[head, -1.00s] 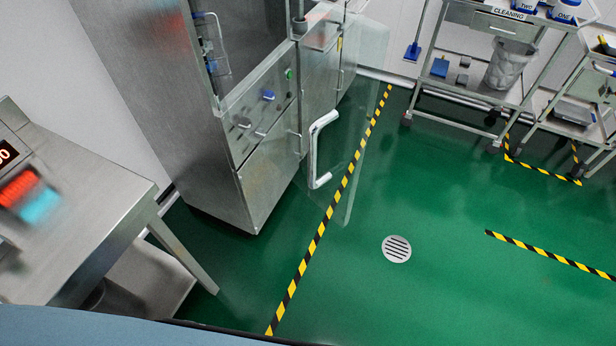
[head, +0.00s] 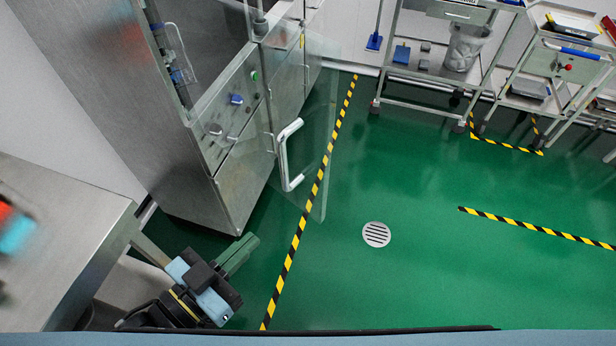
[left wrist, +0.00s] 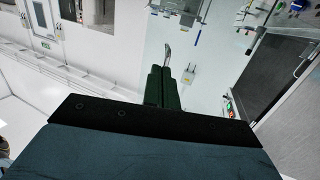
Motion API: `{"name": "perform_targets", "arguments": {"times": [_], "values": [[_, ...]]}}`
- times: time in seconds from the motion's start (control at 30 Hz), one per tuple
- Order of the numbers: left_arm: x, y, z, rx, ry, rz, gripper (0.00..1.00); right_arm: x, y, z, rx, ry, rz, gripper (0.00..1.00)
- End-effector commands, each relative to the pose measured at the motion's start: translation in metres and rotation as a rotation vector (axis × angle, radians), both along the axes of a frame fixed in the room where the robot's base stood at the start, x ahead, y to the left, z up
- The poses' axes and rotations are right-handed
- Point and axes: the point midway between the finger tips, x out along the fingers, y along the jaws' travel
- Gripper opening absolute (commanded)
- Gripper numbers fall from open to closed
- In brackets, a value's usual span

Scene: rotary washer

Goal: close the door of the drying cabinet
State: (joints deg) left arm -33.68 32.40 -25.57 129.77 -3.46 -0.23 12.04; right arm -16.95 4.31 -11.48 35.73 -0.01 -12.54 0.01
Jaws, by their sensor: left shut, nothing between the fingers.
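The drying cabinet (head: 120,90) is a tall steel cabinet at the upper left of the head view. Its clear glass door (head: 318,130) stands open, swung out over the green floor. The door carries a pale, bent bar handle (head: 284,158). My left gripper (head: 246,250) shows low in the head view, left of and below the handle and apart from it. Its dark green fingers are together and empty; they also show in the left wrist view (left wrist: 163,86). A curved shiny bar just beyond the fingertips there may be the handle. My right gripper is not in view.
A steel table (head: 60,240) stands at the left, close to my left arm. Steel trolleys (head: 430,85) stand at the back right. The floor around the round drain (head: 376,235) is clear, with a yellow-black tape line (head: 296,240) running beneath the door.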

Motion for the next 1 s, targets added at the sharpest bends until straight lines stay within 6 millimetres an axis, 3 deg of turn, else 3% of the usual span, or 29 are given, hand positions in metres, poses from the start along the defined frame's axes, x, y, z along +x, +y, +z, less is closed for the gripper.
{"name": "perform_targets", "arguments": {"times": [0.03, 0.1, 0.2, 0.47, 1.0], "values": [[-0.005, -0.005, 0.018, -0.024, -0.022, -0.020, 0.00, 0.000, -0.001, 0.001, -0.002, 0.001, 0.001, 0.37], [-0.010, -0.009, 0.035, -0.049, -0.041, -0.036, 0.00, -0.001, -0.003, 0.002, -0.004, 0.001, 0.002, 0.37], [-0.012, -0.013, 0.046, -0.066, -0.055, -0.048, 0.00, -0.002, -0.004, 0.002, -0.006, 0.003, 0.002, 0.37], [0.007, -0.030, 0.049, -0.070, -0.062, -0.048, 0.00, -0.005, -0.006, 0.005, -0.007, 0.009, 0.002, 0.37], [0.078, -0.092, 0.049, -0.068, -0.060, -0.048, 0.00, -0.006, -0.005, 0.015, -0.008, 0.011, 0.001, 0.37]]}}
